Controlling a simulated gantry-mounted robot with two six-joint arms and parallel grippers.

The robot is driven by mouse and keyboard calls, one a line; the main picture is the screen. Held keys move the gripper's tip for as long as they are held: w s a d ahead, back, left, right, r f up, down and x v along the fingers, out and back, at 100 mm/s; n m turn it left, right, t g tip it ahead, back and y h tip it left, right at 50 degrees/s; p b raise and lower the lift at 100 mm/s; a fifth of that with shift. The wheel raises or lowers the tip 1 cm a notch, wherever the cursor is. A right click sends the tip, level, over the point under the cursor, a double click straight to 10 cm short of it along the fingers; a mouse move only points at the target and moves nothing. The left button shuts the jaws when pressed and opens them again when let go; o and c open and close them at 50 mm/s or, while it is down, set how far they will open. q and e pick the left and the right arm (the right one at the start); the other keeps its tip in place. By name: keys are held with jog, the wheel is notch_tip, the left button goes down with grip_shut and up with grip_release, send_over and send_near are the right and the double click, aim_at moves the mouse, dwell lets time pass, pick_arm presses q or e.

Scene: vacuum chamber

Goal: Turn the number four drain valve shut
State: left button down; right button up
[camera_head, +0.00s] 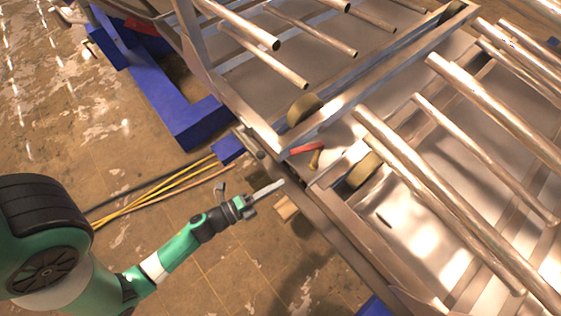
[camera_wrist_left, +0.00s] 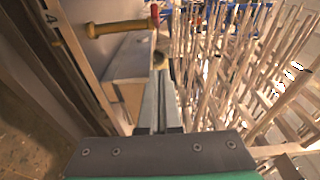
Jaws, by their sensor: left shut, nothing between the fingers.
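The drain valve shows a red handle (camera_head: 307,148) and a short brass stem (camera_head: 315,158) at the frame's edge in the head view. In the left wrist view the brass stem (camera_wrist_left: 114,28) sticks out from a rail marked "4" (camera_wrist_left: 51,18), with the red handle (camera_wrist_left: 154,14) at its end. My left gripper (camera_head: 282,184) is shut and empty, below and left of the valve in the head view. In the wrist view its closed fingers (camera_wrist_left: 160,76) point forward, below the handle and apart from it. My right gripper is not in view.
A metal frame with rails and long pipes (camera_head: 430,175) fills the right side. Rollers (camera_head: 305,108) sit near the valve. A blue beam (camera_head: 180,110) and yellow cables (camera_head: 165,188) lie to the left. The tiled floor around my left arm is mostly clear.

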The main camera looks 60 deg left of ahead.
pick_arm(q)
jog(key=b, duration=0.1)
send_near(307, 148)
jog(key=w+d, duration=0.5)
jog(key=a+p, duration=0.1)
jog(key=a, duration=0.2)
jog(key=shift+a+f, duration=0.2)
jog(key=shift+a, duration=0.15)
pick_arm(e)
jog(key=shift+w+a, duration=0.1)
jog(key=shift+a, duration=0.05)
